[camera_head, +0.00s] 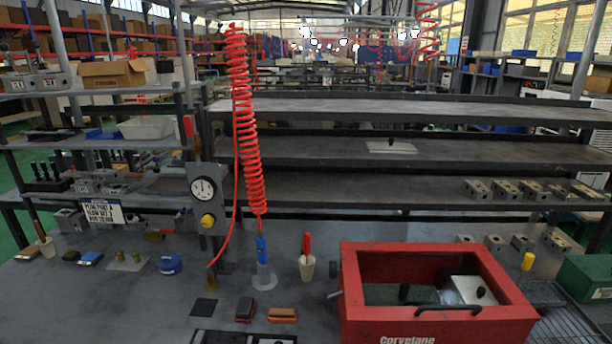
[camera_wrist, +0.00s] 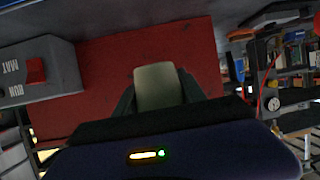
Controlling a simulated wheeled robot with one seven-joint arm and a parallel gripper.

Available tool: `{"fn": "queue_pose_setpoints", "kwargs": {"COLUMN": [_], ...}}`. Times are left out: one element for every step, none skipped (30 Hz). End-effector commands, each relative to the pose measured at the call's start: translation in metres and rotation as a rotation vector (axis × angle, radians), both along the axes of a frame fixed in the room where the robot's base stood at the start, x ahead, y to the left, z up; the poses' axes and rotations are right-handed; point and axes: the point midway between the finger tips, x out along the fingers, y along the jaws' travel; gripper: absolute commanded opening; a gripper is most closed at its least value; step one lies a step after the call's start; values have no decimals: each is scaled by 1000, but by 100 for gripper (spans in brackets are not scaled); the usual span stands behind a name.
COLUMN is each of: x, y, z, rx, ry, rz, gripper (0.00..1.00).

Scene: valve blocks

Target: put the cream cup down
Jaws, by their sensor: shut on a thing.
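In the wrist view, my gripper (camera_wrist: 158,84) is shut on a cream cup (camera_wrist: 156,90), with one dark finger on each side of it. The cup's far end points away from the wrist, toward a red surface; I cannot tell whether it touches anything. My gripper does not show in the head view. There, another cream-coloured cup (camera_head: 307,270) stands on the grey bench (camera_head: 150,300) with a red-handled tool in it.
A red open-topped box (camera_head: 430,322) stands at the front right of the bench. A clear stand with a blue fitting (camera_head: 263,270) and a red coiled hose (camera_head: 245,120) are left of the standing cup. In the wrist view, a grey control box (camera_wrist: 45,85) is at the left.

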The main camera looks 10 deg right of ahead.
Motion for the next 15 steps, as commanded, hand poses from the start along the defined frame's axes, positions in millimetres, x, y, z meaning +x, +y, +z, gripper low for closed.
{"fn": "queue_pose_setpoints", "kwargs": {"x": [-4,-5,-8,-9,-11,-13,-14,-15,-17,-19,-23,-28,-33,-38,-44], "y": [23,34,47,55,62,71,76,80,85,88,90,92,94,94,94], "z": [-10,-13,-17,-19,-21,-24,-25,-26,-28,-31,-36,-43,-50,-56,-64], "rx": [3,5,7,8,8,9,11,11,12,13,14,15,16,16,16], "ry": [3,1,0,-1,-2,-2,-3,-4,-5,-4,-2,0,2,1,2], "rz": [36,52,73,86,98,111,119,126,134,138,142,144,146,147,146], "gripper": [8,8,8,8,8,8,8,8,8,8,8,8,8,8,8]}}
